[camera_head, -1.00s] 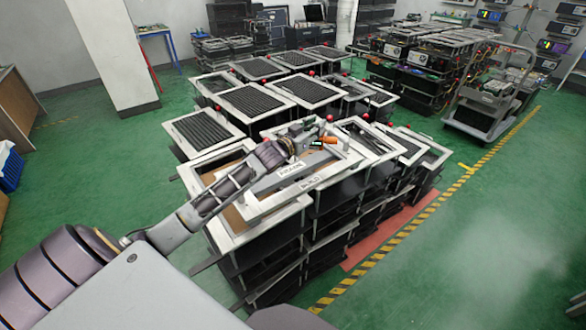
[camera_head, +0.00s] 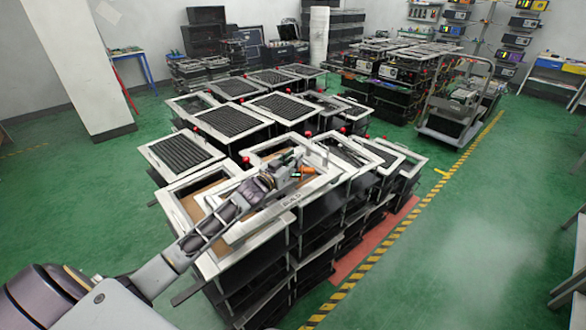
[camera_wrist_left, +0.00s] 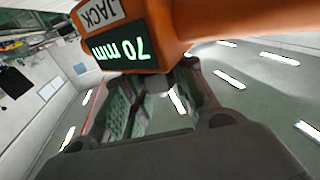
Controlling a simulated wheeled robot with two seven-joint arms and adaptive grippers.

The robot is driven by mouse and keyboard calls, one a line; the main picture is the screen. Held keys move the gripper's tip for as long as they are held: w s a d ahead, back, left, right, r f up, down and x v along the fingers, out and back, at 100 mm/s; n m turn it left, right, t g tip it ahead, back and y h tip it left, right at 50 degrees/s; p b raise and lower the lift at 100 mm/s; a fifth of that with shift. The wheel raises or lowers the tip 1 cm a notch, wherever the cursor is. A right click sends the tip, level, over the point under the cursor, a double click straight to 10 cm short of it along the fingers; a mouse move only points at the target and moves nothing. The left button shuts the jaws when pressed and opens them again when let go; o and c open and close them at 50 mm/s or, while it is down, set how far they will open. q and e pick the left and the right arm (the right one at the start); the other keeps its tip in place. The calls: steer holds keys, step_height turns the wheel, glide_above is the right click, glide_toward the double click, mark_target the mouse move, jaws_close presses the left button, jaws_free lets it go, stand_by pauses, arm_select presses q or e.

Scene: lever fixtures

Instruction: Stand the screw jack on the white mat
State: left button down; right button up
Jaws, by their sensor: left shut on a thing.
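My left gripper (camera_head: 286,172) is shut on the screw jack (camera_head: 308,171), which is small and orange here. In the left wrist view the jack's orange body (camera_wrist_left: 222,20) fills the top, with an upside-down "JACK" label and a green "70 mm" display. The jaws (camera_wrist_left: 150,105) meet just below it. In the head view the gripper and jack are above a pale framed top with a "BUILD" label (camera_head: 291,199). I cannot make out the white mat for sure, nor whether the jack touches anything. My right gripper is not in view.
Several white-framed racks with black slatted tops (camera_head: 181,152) stand close around and behind the arm. Small red knobs (camera_head: 246,160) stick up at their corners. A trolley (camera_head: 455,112) is at the back right. Green floor (camera_head: 480,235) is open at the right.

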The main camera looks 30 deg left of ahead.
arm_select(q)
steer(key=shift+f, duration=1.85)
steer(key=c, duration=1.2)
jaws_free()
steer(key=shift+f, duration=0.1)
steer(key=shift+s, duration=0.2)
steer(key=s, duration=0.3)
steer(key=s+a, duration=0.1)
steer(key=s, duration=0.3)
steer(key=s+a+b, duration=0.1)
steer(key=s, duration=0.3)
steer(key=shift+s, duration=0.2)
steer(key=shift+o, duration=0.5)
